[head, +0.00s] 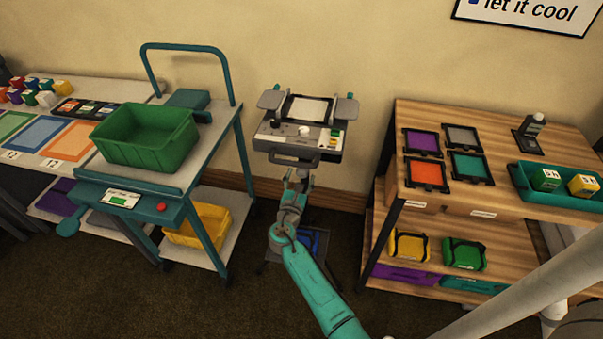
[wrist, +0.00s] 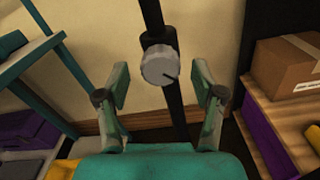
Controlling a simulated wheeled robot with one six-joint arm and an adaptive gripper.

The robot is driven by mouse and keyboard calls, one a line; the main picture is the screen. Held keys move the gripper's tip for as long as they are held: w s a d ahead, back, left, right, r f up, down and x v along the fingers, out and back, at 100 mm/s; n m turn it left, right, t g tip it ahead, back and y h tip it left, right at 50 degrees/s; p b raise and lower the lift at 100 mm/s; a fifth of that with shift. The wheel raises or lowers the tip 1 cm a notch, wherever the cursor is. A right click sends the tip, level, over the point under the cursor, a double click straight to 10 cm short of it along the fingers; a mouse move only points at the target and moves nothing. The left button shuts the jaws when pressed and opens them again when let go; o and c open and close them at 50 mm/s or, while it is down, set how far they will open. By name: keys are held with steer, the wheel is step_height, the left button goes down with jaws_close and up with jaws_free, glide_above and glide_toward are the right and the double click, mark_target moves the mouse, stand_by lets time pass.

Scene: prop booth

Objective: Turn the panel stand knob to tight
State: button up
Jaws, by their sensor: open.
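The panel stand knob (wrist: 158,66) is a round, light grey knob with a dark mark near its lower right edge. It sits on a black upright pole (wrist: 153,20) in the wrist view. My gripper (wrist: 160,88) is open, one finger to the left and one to the right of the knob. The knob lies ahead between the fingertips, and I see no contact. In the head view my gripper (head: 298,178) is just below the front handle of the panel (head: 272,142). The stand knob is hidden there.
A teal cart (head: 150,190) with a green bin (head: 145,138) stands left. A wooden shelf unit (head: 405,150) stands right, holding coloured frames and a teal tray (head: 550,197). In the wrist view, a cardboard box (wrist: 288,66) sits at right. Wall is behind the pole.

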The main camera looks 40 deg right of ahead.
steer(key=shift+x, duration=1.25)
steer(key=c, duration=1.2)
steer(key=shift+o, duration=0.2)
